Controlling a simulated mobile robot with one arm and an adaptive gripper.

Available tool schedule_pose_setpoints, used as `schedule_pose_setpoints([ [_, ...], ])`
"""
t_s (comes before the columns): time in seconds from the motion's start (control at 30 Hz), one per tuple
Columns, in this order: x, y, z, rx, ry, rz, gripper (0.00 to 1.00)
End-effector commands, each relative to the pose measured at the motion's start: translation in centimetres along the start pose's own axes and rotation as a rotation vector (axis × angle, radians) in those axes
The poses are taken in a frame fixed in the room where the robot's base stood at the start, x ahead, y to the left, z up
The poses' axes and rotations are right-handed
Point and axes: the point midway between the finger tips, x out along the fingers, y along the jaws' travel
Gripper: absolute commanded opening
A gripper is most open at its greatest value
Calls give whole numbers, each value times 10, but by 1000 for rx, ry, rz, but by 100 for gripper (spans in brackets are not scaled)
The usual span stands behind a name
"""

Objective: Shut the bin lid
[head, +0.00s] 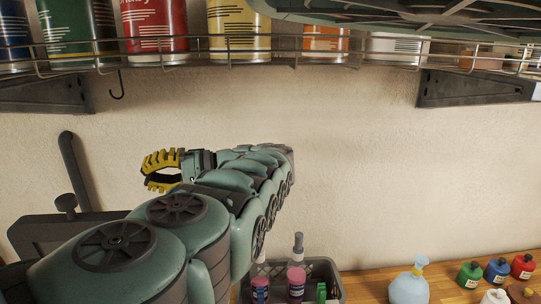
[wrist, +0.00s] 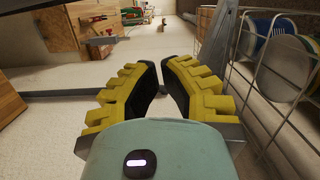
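I cannot make out a bin or a bin lid in either view. My gripper (head: 150,170) is in front of the pale wall in the head view, below the wire shelf. Its yellow ribbed fingers with dark inner pads also show in the wrist view (wrist: 161,66). There the fingertips lean close together but a narrow gap shows between them, with nothing held in it.
A wire shelf (head: 350,55) with several cans runs above my arm. A grey crate (head: 335,281) with bottles stands below on a wooden counter (head: 375,286), with more bottles to the right. A wire rack (wrist: 240,72) is close right of the fingers in the wrist view.

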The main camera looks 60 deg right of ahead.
Motion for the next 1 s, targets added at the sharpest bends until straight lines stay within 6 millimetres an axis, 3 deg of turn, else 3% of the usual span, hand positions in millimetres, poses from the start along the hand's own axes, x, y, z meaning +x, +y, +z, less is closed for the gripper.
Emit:
schedule_pose_setpoints([
  [0.33,26,-6,0,1,-2,-4,0],
  [0.73,102,-9,0,4,-6,-3,0],
  [1.0,103,-7,21,2,3,-4,0],
])
